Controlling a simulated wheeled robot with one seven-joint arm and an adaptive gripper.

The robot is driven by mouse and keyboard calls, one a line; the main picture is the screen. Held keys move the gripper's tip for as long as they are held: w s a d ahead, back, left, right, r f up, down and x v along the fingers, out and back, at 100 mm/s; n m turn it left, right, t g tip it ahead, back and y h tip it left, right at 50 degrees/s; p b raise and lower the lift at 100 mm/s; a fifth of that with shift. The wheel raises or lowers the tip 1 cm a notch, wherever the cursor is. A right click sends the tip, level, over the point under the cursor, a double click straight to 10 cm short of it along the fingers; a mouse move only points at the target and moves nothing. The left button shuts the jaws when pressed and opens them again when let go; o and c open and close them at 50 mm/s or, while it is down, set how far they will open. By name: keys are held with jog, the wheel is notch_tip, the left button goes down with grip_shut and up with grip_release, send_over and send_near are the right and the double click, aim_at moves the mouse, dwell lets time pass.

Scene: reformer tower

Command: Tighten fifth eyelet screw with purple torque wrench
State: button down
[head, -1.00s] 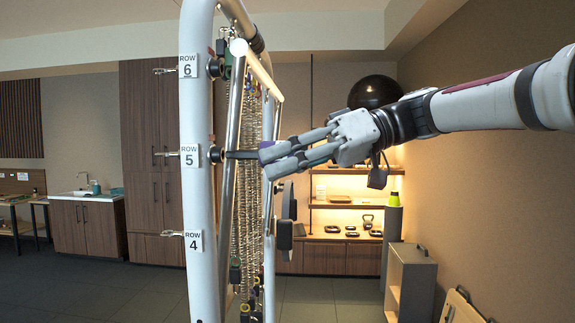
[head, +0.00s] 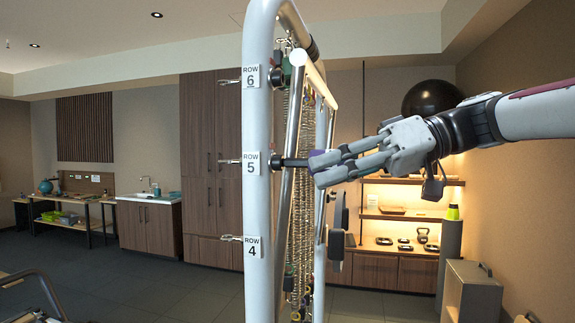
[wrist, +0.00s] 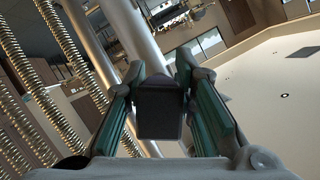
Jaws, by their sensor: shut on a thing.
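A white tower post (head: 257,200) stands in the middle of the head view with labels ROW 6, ROW 5 and ROW 4. An eyelet screw (head: 229,161) sticks out of its left side at the ROW 5 label (head: 251,163). My gripper (head: 318,168) is to the right of the post, shut on the torque wrench. The wrench's purple part (head: 322,159) shows at the fingers, and its dark shaft (head: 294,162) runs level to a dark round fitting on the post at row 5. In the wrist view the wrench's dark block-shaped end (wrist: 160,108) sits between the fingers.
Other eyelets stick out at row 6 (head: 229,82) and row 4 (head: 231,238). A grey cabinet (head: 470,293) stands at lower right. Floor at left is mostly open.

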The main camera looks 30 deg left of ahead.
jog(key=shift+s+r+m+g+p, duration=0.1)
jog(key=shift+s+m+g+p, duration=0.1)
jog(key=shift+m+g+p, duration=0.55)
dwell(0.7)
jog(key=shift+r+m, duration=0.1)
jog(key=shift+m, duration=0.55)
jog(key=shift+s+m+g, duration=0.1)
jog(key=shift+m+g, duration=0.2)
jog(key=shift+g, duration=0.05)
jog(key=shift+r+m+g+y+p, duration=0.2)
jog(key=shift+m+g+y+p, duration=0.25)
jog(key=shift+m, duration=0.55)
jog(key=shift+s+r+m+g+p, duration=0.15)
jog(key=shift+m+g+p, duration=0.25)
jog(key=shift+m, duration=0.5)
